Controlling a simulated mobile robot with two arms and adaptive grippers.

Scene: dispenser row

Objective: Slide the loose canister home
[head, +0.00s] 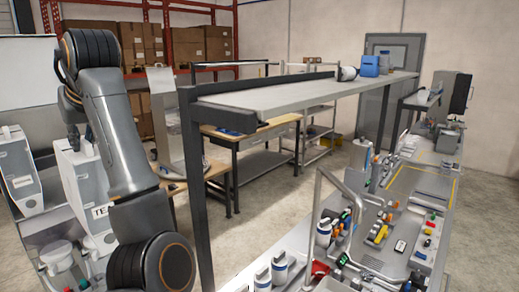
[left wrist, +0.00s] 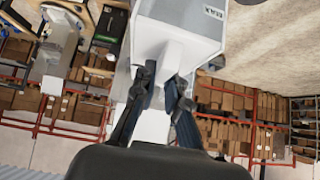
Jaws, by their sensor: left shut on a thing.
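In the left wrist view my left gripper (left wrist: 165,82) is shut on a narrow white part at the end of a white and grey canister (left wrist: 178,38). Its label is too small to read surely. In the head view two white canisters stand at the left: one at the far left (head: 15,160) and one marked TEA (head: 78,190), partly hidden behind my left arm. My left gripper (head: 75,138) shows small at the upper part of the TEA canister. I cannot tell from the pictures how far either is seated. My right gripper is not in view.
Pale dispenser parts with round cups (head: 62,257) sit below the canisters. A long grey shelf (head: 300,95) on a dark post (head: 192,150) stands right of my arm. A cluttered workbench (head: 400,210) fills the right. Open floor (head: 270,200) lies between.

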